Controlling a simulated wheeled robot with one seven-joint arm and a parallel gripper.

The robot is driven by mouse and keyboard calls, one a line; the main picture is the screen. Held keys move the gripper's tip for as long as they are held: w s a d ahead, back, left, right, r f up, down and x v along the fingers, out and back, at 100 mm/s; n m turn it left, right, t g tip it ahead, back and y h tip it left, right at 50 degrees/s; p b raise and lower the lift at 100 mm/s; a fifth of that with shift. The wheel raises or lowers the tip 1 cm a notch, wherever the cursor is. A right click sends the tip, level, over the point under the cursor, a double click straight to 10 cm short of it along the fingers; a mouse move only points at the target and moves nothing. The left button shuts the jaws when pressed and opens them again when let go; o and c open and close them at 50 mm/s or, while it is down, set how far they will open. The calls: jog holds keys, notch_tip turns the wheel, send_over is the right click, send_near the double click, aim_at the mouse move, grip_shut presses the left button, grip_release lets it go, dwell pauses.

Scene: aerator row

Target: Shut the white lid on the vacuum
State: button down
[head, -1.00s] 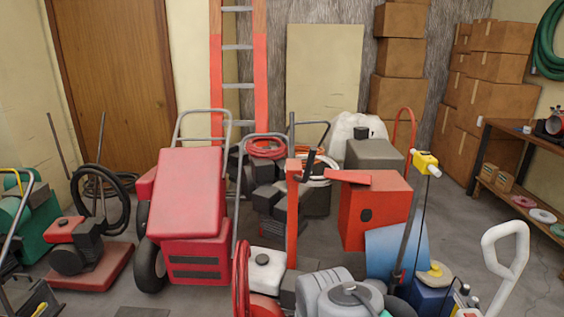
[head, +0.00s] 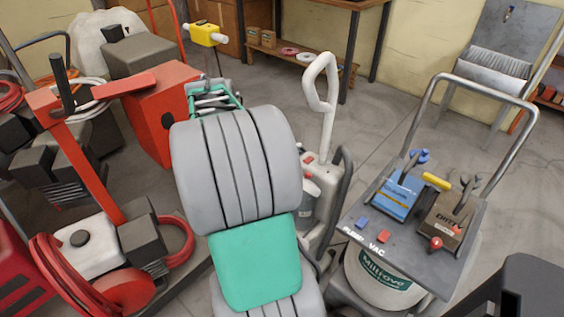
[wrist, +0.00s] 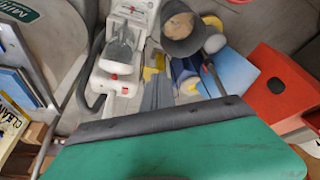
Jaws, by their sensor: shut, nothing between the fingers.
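A white upright machine (head: 312,186) with a tall white loop handle (head: 322,95) and red parts stands behind my arm in the head view. In the wrist view the white machine (wrist: 108,82) is at upper centre-left, with a grey piece on its front. To its right in the head view is a cart marked "VAC" with a white drum (head: 385,280) under a grey tray. I cannot clearly make out a white lid or its angle. My gripper (wrist: 150,121) shows as a green pad with a dark edge, shut and empty, apart from the white machine. My arm hides part of that machine.
The grey tray (head: 365,236) holds blue and dark boxes and has a metal push bar (head: 420,108). A red machine with a hose (head: 90,275) crowds the left. A red box (wrist: 276,88) lies at right in the wrist view. Open floor shows beyond the white machine.

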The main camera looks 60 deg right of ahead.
aim_at(308, 182)
jog(key=s+d+f+m+g+b, duration=0.1)
jog(key=s+d+f+m, duration=0.25)
jog(key=s+d, duration=0.35)
jog(key=s+d+f+m+g+b, duration=0.1)
jog(key=s+d+f+m, duration=0.3)
jog(key=d, duration=0.6)
jog(key=shift+n+h, duration=0.5)
jog(key=shift+n, duration=0.35)
jog(key=x, duration=0.6)
jog(key=b+x, duration=0.1)
jog(key=x, duration=0.2)
jog(key=shift+a+f, duration=0.3)
jog(key=shift+f, duration=0.15)
jog(key=shift+f, duration=0.1)
